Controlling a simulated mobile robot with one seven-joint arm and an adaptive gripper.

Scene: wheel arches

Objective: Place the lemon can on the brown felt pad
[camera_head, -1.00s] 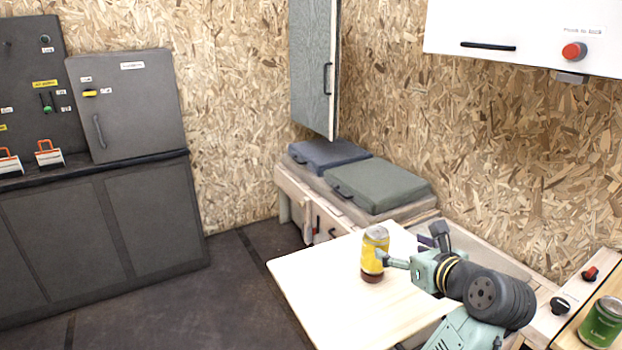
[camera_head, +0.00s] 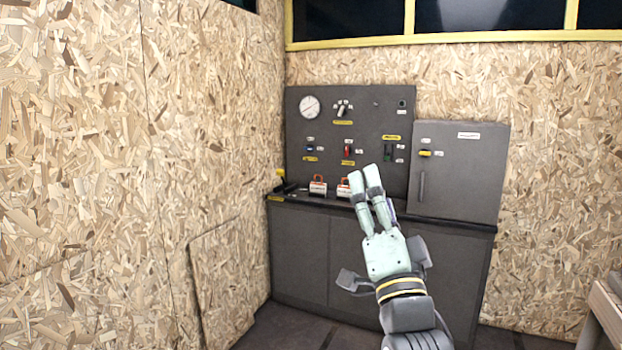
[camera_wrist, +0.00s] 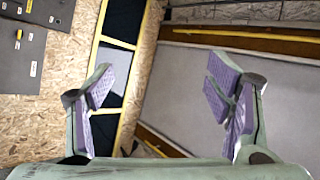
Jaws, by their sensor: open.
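The lemon can and the brown felt pad are in neither view now. My gripper (camera_head: 365,182) is raised and points up and away, in front of a dark control panel. In the wrist view my gripper (camera_wrist: 168,75) has its purple-padded fingers spread wide, with nothing between them.
The grey control panel (camera_head: 347,125) and a grey cabinet (camera_head: 460,170) stand on a dark base unit (camera_head: 300,250). Orange-shackled padlocks (camera_head: 318,187) sit on its ledge. A chipboard wall (camera_head: 90,150) fills the left. A pale bench edge (camera_head: 604,312) shows at lower right.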

